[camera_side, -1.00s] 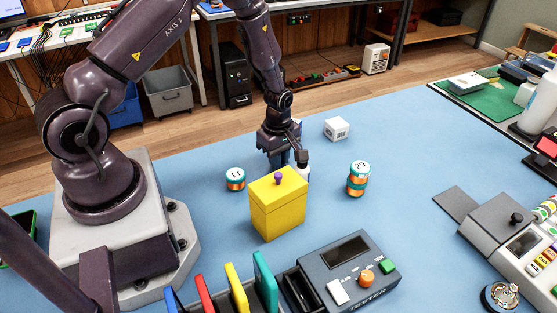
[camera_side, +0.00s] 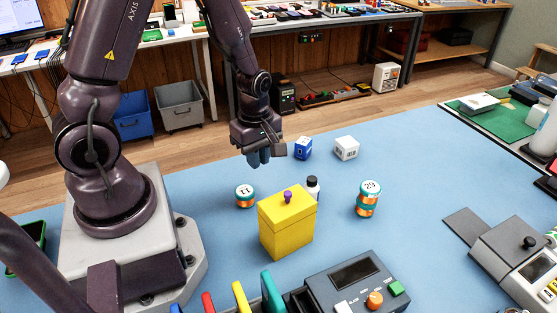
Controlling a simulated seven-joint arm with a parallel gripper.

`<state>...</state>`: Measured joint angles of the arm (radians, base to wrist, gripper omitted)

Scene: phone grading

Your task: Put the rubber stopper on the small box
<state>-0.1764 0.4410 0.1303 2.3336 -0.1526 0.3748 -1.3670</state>
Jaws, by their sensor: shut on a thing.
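My gripper (camera_side: 259,158) hangs above the blue mat, behind and left of the yellow box. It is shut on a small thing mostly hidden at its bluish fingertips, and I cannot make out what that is. No rubber stopper can be told for sure. A small white box (camera_side: 346,148) with dark print sits on the mat, right of the gripper. I cannot tell which is the small box. The yellow box (camera_side: 287,224) has a lid with a purple knob (camera_side: 288,196).
A black-capped bottle (camera_side: 312,188) stands just behind the yellow box. A tester (camera_side: 356,283) and coloured upright slabs (camera_side: 271,291) are in front.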

